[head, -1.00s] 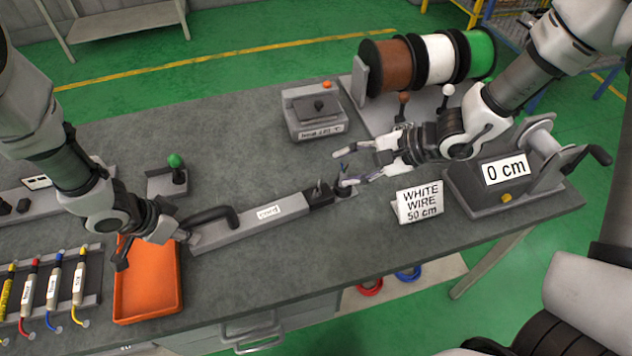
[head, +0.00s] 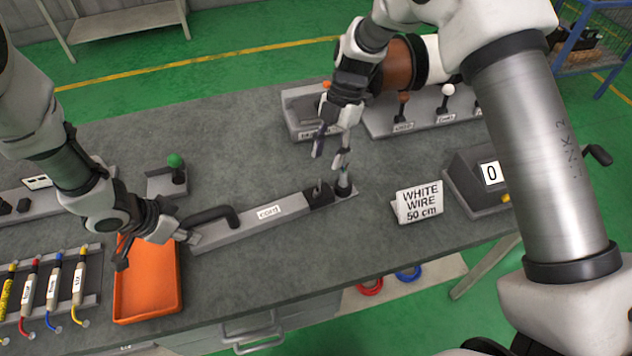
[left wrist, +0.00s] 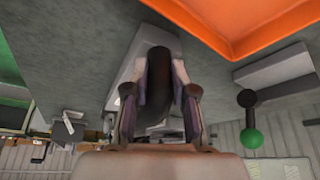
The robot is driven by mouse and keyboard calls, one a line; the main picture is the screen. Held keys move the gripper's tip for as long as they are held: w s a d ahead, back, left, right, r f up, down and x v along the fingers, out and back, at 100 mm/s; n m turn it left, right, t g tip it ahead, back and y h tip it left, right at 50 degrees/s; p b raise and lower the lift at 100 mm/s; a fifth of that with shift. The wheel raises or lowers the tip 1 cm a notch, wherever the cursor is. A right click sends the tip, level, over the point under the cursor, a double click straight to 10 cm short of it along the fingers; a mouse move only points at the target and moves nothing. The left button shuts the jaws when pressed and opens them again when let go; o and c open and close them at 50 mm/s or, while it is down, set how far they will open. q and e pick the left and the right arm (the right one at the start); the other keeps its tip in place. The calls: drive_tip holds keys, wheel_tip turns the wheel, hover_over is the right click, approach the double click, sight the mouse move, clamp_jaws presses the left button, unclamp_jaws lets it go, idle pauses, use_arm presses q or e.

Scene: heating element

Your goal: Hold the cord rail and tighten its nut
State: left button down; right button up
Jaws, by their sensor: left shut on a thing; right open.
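The cord rail (head: 264,214) is a long grey bar labelled "cord" lying on the bench. It has a black curved handle (head: 211,213) at its left end and a dark clamp with a black nut (head: 343,190) at its right end. My left gripper (head: 184,233) is shut on the handle; in the left wrist view the black handle (left wrist: 158,82) sits between its fingers. My right gripper (head: 331,153) is open and points down just above the nut. One fingertip overlaps the nut in the picture; I cannot tell whether it touches.
An orange tray (head: 148,283) lies below my left gripper. A "WHITE WIRE 50 cm" sign (head: 419,203) stands to the right.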

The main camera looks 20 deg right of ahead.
sight(317, 191)
drive_tip(key=x, duration=0.8)
drive_tip(key=shift+a+f, duration=0.15)
clamp_jaws()
